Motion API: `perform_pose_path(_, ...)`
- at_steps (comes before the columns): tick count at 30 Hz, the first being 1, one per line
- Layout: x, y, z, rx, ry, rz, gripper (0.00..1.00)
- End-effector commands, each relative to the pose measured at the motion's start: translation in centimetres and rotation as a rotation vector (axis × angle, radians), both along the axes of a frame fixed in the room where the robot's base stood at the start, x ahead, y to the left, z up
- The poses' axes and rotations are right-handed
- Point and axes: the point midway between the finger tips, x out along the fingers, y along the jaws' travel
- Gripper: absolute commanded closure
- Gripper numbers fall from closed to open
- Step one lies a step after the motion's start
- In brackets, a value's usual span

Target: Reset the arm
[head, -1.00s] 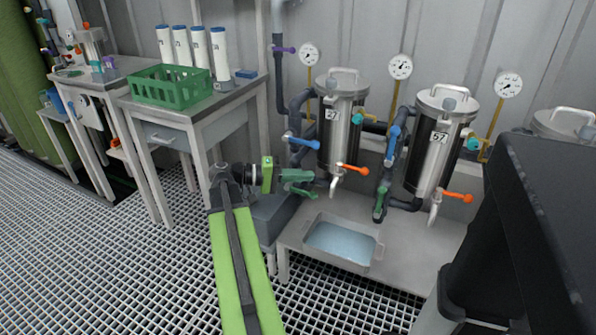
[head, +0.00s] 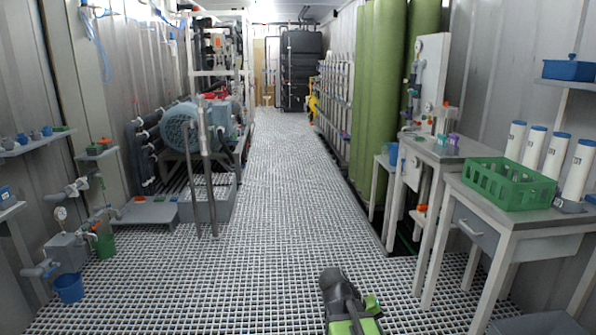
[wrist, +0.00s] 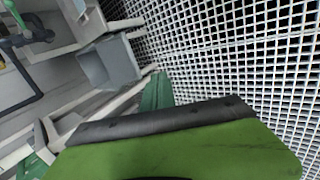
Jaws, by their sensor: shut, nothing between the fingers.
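My arm shows at the bottom middle of the head view, a dark joint with bright green parts, low over the grating floor. My gripper (head: 371,304) is only partly seen there, beside the dark joint, and its fingertips cannot be made out. In the wrist view a bright green part of my arm with a black edge fills the lower half, and dark green pieces stick out behind it. My gripper is shut and empty, touching nothing that I can see.
The grating floor (head: 270,170) runs clear down the aisle. A bench with a green crate (head: 508,184) and white cylinders (head: 555,155) stands at right. A pump (head: 182,133) stands on the left side, with a blue bucket (head: 69,288) nearer. The wrist view shows a grey bin (wrist: 108,62).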

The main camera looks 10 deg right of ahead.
Motion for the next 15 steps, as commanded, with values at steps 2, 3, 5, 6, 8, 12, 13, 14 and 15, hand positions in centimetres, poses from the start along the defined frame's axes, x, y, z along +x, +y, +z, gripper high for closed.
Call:
perform_pose_path(2, 0.5, 4.8, -1.5, 0.119, -0.010, 0.065, 1.00)
perform_pose_path(3, 0.7, 6.9, -2.2, 0.180, -0.015, 0.090, 1.00)
perform_pose_path(5, 0.8, 9.9, -3.1, 0.273, -0.025, 0.123, 1.00)
perform_pose_path(6, 0.8, 11.7, -3.6, 0.340, -0.031, 0.140, 1.00)
perform_pose_path(8, 0.7, 14.2, -4.2, 0.449, -0.044, 0.158, 1.00)
perform_pose_path(12, 1.2, 18.6, -2.9, 0.638, -0.076, 0.211, 1.00)
perform_pose_path(13, 1.2, 18.5, -1.6, 0.633, -0.075, 0.208, 1.00)
perform_pose_path(14, 1.2, 18.4, -0.8, 0.631, -0.075, 0.207, 1.00)
perform_pose_path(15, 1.2, 18.4, 0.3, 0.630, -0.075, 0.207, 1.00)
